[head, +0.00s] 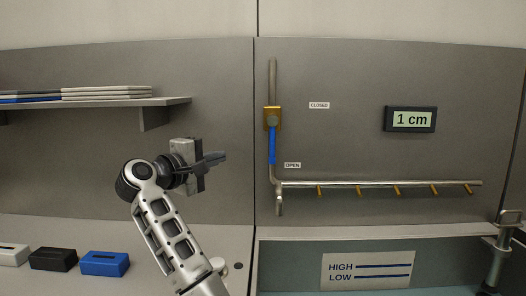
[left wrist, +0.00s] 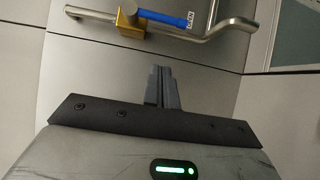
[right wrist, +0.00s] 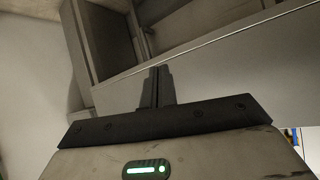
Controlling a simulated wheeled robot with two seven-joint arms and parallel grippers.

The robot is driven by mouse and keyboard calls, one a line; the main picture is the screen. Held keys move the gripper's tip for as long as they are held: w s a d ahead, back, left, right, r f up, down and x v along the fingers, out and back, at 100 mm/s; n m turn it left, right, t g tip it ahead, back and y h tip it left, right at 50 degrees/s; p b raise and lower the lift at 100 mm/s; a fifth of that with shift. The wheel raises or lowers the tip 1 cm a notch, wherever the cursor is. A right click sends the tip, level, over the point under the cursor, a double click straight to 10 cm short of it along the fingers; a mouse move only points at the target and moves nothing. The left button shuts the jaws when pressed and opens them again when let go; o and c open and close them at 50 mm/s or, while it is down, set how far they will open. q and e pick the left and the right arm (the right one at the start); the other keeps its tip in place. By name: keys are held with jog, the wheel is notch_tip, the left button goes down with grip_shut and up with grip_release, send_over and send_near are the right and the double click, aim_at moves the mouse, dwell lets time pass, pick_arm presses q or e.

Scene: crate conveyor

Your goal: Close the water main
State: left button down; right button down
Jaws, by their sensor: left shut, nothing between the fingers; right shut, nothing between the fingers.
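The water main valve has a brass body (head: 272,117) on a steel pipe (head: 273,80) fixed to the back wall. Its blue lever (head: 272,145) hangs straight down, its end beside the OPEN label (head: 292,165). The CLOSED label (head: 319,105) is up and to the right of the brass body. In the left wrist view the blue lever (left wrist: 162,17) shows near the top, beyond the fingers. My left gripper (head: 222,157) is shut and empty, left of the lever and apart from it. My right gripper (right wrist: 160,72) is shut and empty, seen only in its own wrist view.
A display (head: 410,119) reading 1 cm is on the wall at right. A horizontal pipe (head: 390,184) with several brass nozzles runs above a tank marked HIGH and LOW (head: 368,271). A shelf (head: 170,101) is at left; white, black and blue boxes (head: 105,264) stand below.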

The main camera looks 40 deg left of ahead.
pick_arm(q)
jog(key=p, duration=0.2)
send_near(272, 140)
jog(key=w+a+f, duration=0.2)
jog(key=w+a, duration=0.2)
jog(key=a, duration=0.1)
jog(key=w+d, duration=0.2)
jog(key=shift+w+d+p, duration=0.3)
jog(key=shift+d+p, duration=0.05)
jog(key=shift+p, duration=0.05)
jog(key=shift+w+f, duration=0.1)
